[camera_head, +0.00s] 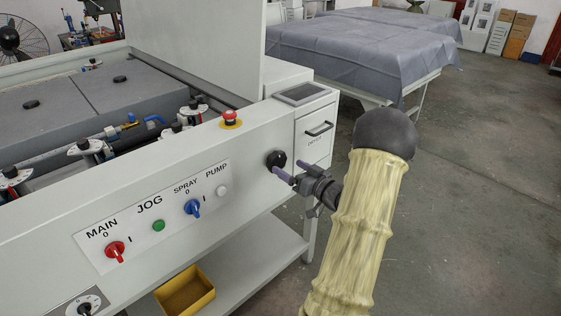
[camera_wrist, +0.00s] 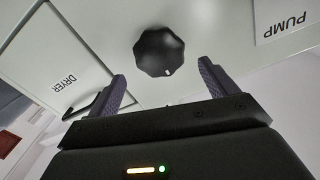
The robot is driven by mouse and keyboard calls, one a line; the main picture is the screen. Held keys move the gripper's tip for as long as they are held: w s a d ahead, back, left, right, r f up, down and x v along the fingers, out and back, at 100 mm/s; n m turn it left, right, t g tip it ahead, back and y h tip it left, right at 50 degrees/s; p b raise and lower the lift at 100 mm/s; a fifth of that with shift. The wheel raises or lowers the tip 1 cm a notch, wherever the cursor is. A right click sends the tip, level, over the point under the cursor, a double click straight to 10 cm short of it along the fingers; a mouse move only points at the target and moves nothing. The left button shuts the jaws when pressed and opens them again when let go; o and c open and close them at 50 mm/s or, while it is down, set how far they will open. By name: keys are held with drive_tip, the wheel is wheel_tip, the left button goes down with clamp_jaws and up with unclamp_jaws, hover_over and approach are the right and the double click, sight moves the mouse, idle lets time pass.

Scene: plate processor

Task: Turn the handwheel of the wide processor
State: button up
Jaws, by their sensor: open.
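The wide processor (camera_head: 245,135) is a pale grey machine filling the left of the head view. A black lobed handwheel (camera_head: 276,158) sits on its front panel, right of the PUMP button. In the wrist view the handwheel (camera_wrist: 158,52) lies just beyond the fingertips, roughly centred between them, with a small white mark on its lower edge. My gripper (camera_head: 288,167) is open, its two purple fingers pointing at the panel. In the wrist view the gripper (camera_wrist: 163,72) shows no finger closed on the handwheel. Whether a finger touches it cannot be told.
A red emergency stop (camera_head: 231,117) stands above the handwheel. The panel has a red MAIN switch (camera_head: 115,249), green JOG button (camera_head: 158,226) and blue SPRAY switch (camera_head: 192,208). The dryer cabinet (camera_head: 315,140) is to the right. A yellow bin (camera_head: 185,293) is below. Floor at right is clear.

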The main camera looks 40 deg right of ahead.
sight(280, 161)
drive_tip(key=w, duration=0.5)
drive_tip(key=shift+w+a, duration=0.2)
drive_tip(key=shift+w, duration=0.05)
drive_tip(key=c, duration=1)
